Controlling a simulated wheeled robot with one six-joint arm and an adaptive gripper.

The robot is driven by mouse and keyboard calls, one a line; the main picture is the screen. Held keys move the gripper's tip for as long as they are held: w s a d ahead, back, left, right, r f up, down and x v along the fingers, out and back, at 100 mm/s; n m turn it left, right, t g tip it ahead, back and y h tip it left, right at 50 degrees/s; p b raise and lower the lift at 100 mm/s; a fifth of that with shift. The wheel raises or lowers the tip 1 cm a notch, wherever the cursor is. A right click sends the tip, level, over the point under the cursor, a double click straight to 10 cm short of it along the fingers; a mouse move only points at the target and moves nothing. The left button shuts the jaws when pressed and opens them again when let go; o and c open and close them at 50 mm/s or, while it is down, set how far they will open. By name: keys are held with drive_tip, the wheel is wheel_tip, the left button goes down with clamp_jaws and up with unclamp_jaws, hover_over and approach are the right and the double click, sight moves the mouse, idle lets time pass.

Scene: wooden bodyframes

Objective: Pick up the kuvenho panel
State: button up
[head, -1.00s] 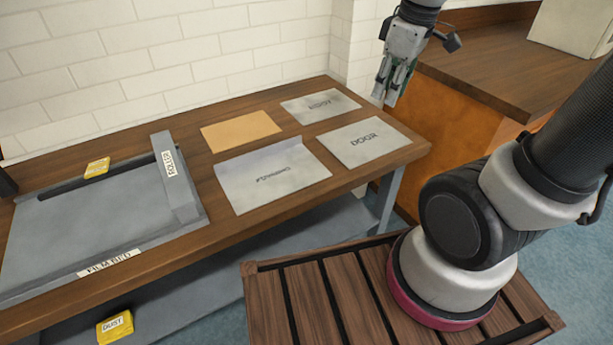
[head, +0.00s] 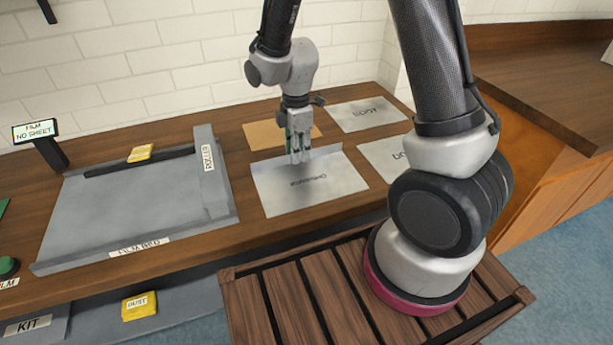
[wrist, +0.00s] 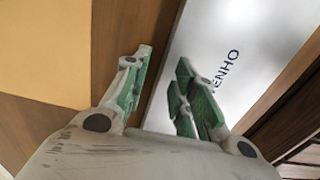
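The kuvenho panel (head: 325,178) is a pale grey sheet lying on the wooden bench, with a raised lip at its far edge. In the wrist view the panel (wrist: 235,60) shows on the right with the letters "ENHO"; the rest of its name is hidden. My gripper (head: 299,158) points down at the panel's far edge and hides part of the lip. In the wrist view my gripper (wrist: 163,80) has its green-padded fingers apart, with the panel's edge showing between them. I cannot tell whether they touch it.
A tan sheet (head: 262,135) lies just behind the panel. Two more grey sheets, one behind (head: 366,113) and one marked like "DOOR" (head: 382,160), lie to the right. The film bed (head: 110,215) with its roller bar (head: 209,170) stands to the left.

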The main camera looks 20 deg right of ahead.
drive_tip(key=shift+f, duration=0.6)
clamp_jaws()
drive_tip(key=shift+r, duration=0.1)
